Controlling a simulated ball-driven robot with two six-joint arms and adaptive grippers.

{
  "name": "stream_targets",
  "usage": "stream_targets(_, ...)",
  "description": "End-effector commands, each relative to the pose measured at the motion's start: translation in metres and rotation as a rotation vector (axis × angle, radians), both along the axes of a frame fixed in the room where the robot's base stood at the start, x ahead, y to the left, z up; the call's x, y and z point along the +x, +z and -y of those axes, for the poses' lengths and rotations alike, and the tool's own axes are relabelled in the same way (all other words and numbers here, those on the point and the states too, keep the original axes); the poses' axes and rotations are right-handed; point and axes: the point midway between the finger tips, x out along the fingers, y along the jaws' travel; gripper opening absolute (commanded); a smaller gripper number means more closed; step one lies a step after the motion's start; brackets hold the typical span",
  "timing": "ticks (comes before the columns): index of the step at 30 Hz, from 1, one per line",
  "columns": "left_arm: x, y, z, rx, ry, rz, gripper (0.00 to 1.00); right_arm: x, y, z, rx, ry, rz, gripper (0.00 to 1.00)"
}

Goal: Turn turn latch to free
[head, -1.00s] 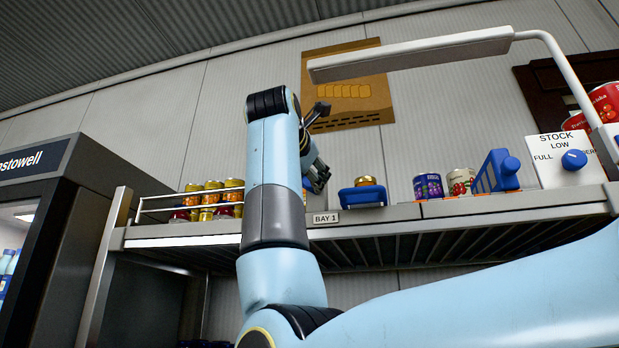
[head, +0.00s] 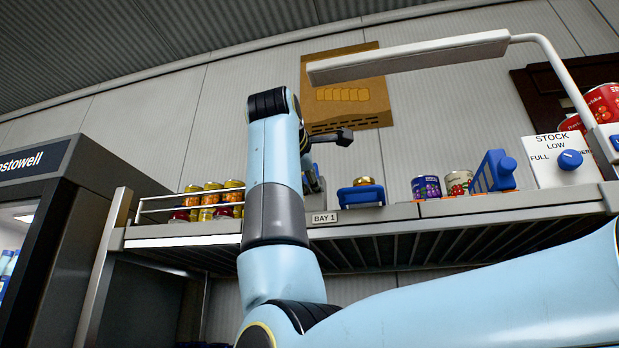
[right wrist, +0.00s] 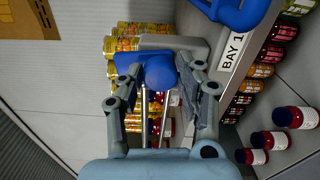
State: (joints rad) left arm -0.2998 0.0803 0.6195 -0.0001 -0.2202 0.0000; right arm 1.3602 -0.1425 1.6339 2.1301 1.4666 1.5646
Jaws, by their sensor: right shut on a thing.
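The turn latch appears to be the rounded blue handle (right wrist: 160,72) in the right wrist view, beside a grey bar (right wrist: 172,43). My right gripper (right wrist: 163,80) is shut on this blue handle, one finger on each side. My left gripper is in neither view.
The shelf (head: 440,210) carries a blue holder with a gold-lidded jar (head: 362,193), two cans (head: 427,187), a blue slotted piece (head: 492,172) and a STOCK dial (head: 570,160). A white lamp arm (head: 420,58) hangs above.

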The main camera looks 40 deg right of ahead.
Motion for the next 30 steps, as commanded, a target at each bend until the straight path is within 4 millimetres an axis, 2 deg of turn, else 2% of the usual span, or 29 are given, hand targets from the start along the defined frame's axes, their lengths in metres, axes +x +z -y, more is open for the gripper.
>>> stream_targets(9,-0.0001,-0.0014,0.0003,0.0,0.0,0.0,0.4,0.0005,-0.0015,-0.0001,0.074,0.001,0.083,0.03)
stream_targets(25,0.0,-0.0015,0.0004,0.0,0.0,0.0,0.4,0.0004,-0.0016,-0.0001,0.087,0.0,0.097,0.03)
stream_targets(26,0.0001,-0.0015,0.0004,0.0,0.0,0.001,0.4,0.0004,-0.0016,0.0,0.086,0.0,0.096,0.39)
stream_targets(30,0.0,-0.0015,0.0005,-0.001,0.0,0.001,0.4,0.0003,-0.0013,0.0,0.085,0.0,0.097,0.58)
